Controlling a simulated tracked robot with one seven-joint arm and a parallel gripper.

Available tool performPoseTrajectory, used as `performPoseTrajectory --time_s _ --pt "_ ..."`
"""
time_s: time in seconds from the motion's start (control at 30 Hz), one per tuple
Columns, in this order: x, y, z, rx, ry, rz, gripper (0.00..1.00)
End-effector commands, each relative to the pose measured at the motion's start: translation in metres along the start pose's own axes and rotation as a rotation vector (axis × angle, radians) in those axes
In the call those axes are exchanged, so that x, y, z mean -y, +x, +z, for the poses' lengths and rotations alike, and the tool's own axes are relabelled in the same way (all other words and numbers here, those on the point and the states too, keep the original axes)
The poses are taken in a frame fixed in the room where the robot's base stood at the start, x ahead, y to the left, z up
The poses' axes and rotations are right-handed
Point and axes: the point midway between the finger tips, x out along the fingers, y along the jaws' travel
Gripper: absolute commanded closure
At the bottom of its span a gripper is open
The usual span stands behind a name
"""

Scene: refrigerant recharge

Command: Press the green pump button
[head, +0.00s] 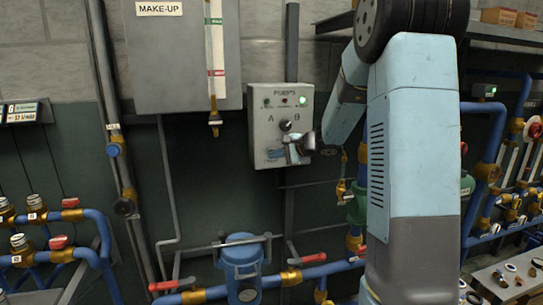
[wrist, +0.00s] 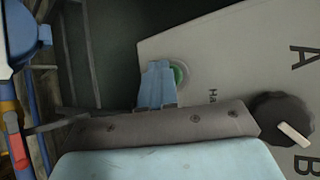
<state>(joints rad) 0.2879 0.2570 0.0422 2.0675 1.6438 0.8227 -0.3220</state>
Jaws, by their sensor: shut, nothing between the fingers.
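The grey pump box (head: 265,125), with "PUMPS" lettering at its top, hangs on the wall in the middle of the head view. Its panel also fills the right of the wrist view (wrist: 225,60). The green pump button (wrist: 181,74) shows in the wrist view as a round green rim, partly hidden behind my fingers. My gripper (wrist: 157,66) is shut and empty, its light-blue fingertips overlapping the button's left part. Whether they touch it, I cannot tell. In the head view my gripper (head: 290,152) is at the box's lower part and hides the button there.
A black selector knob (wrist: 283,118) with a white pointer sits by the A and B marks, close to my gripper. A grey "MAKE-UP" tank (head: 165,60) hangs to the left. A blue canister (head: 241,268) and pipes with red-handled valves run below the box.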

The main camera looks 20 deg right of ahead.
Motion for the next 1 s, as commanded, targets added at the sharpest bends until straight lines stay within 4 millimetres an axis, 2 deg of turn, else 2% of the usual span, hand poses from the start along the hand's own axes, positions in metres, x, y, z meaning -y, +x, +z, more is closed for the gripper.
performPoseTrajectory --time_s 0.33,0.73,1.0 --pt "-0.007 -0.011 0.008 0.0 0.0 -0.001 1.0" --pt "-0.009 -0.013 0.009 0.0 0.0 0.0 1.0" --pt "-0.019 -0.027 0.019 -0.001 -0.001 0.0 1.0"
